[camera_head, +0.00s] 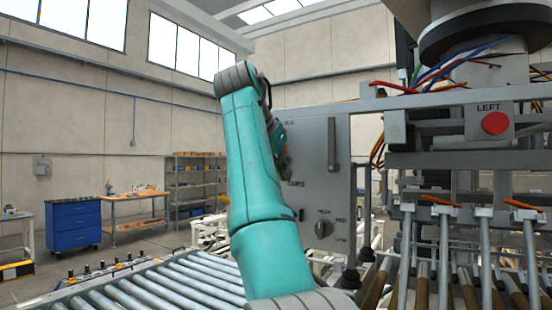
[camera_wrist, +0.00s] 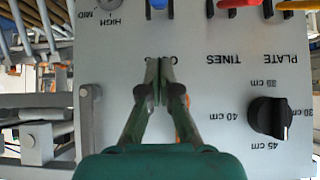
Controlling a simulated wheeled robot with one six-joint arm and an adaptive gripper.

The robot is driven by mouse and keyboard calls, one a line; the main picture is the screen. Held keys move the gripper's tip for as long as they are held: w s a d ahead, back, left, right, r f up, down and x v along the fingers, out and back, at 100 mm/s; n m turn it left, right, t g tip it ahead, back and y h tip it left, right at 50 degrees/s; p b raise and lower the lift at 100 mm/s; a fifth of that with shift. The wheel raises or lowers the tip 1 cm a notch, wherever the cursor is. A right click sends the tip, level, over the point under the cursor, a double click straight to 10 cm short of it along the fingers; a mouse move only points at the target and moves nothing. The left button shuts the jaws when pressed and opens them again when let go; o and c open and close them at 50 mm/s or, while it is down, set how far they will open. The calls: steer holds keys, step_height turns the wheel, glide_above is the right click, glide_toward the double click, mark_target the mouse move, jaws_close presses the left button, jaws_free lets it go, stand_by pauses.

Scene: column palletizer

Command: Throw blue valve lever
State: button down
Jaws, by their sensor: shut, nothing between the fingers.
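In the wrist view, a grey control panel (camera_wrist: 230,95) fills most of the picture, its lettering upside down. A blue piece (camera_wrist: 158,4), which looks like the blue valve lever, is cut off by the top edge. My gripper (camera_wrist: 159,68) is shut and empty, its tips pointing up the picture, below the blue piece and apart from it. How far the tips are from the panel I cannot tell.
In the wrist view, a red lever (camera_wrist: 238,3) and a yellow piece (camera_wrist: 290,4) sit right of the blue one. A black dial (camera_wrist: 268,117) is lower right. In the head view, a roller conveyor (camera_head: 160,285) lies left and a red button (camera_head: 495,123) sits upper right.

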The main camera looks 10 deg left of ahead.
steer(key=f, duration=0.3)
steer(key=shift+w, duration=0.3)
steer(key=shift+s+a+f, duration=0.1)
steer(key=shift+s+f, duration=0.2)
steer(key=shift+f, duration=0.2)
steer(key=shift+s+f, duration=0.25)
steer(key=shift+f, duration=0.2)
steer(key=shift+f, duration=0.1)
